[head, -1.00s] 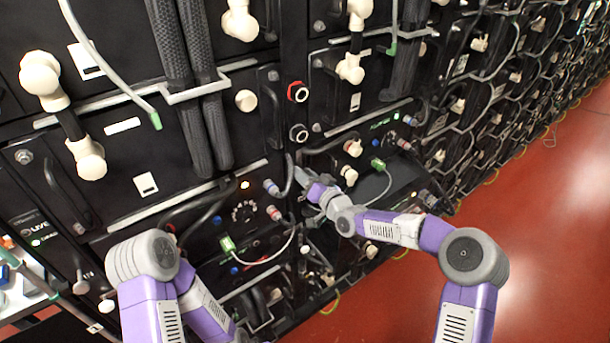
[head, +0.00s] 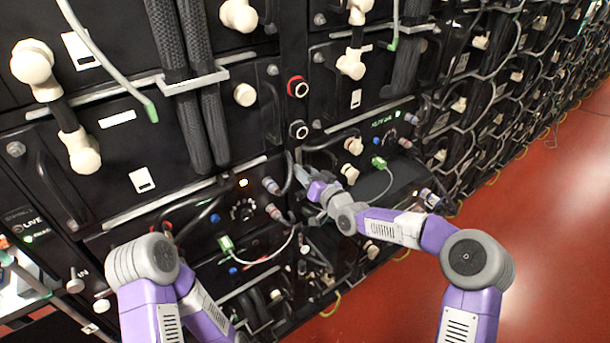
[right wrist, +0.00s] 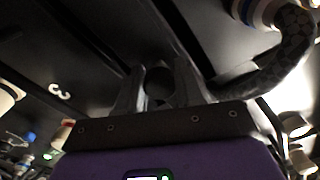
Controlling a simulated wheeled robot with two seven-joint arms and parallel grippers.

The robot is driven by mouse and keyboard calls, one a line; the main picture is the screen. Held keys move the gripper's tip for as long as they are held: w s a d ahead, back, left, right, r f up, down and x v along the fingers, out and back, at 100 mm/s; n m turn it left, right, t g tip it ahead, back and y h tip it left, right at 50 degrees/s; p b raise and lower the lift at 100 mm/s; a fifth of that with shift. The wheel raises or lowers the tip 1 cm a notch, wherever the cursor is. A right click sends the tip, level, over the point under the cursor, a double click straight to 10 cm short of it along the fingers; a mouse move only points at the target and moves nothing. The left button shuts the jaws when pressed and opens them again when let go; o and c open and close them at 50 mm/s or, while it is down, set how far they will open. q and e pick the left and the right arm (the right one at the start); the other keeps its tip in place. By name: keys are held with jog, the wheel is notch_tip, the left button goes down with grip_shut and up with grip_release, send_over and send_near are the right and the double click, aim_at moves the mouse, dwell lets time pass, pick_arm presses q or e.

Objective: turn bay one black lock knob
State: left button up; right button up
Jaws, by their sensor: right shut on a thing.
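My right gripper (head: 304,174) reaches in to the front of the dark battery rack. In the right wrist view its two grey fingers (right wrist: 160,88) are closed around a dark round knob (right wrist: 158,83), the black lock knob. In the head view the fingers hide this knob. How far the knob is turned cannot be told. My left arm shows at the lower left of the head view, but its gripper is out of the picture.
A red ring fitting (head: 297,87) and a black one (head: 298,130) sit above my right gripper. A thick dark cable (right wrist: 285,50) curves close by on the right in the wrist view. A green plug (head: 379,162) is to the right. The red floor (head: 540,230) is clear.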

jog(key=shift+f+n+b, duration=0.15)
jog(key=shift+n+b, duration=1.55)
jog(key=shift+b, duration=1)
jog(key=n+b, duration=0.3)
jog(key=b, duration=0.1)
jog(key=shift+d+n, duration=0.1)
jog(key=shift+n, duration=0.3)
jog(key=shift+n+b, duration=1.8)
jog(key=shift+n, duration=0.2)
jog(key=shift+n+b, duration=0.95)
jog(key=shift+n, duration=0.75)
jog(key=shift+r+n+b, duration=0.2)
jog(key=shift+n+b, duration=0.3)
jog(key=shift+n, duration=0.6)
jog(key=o, duration=1)
jog(key=shift+v, duration=3.8)
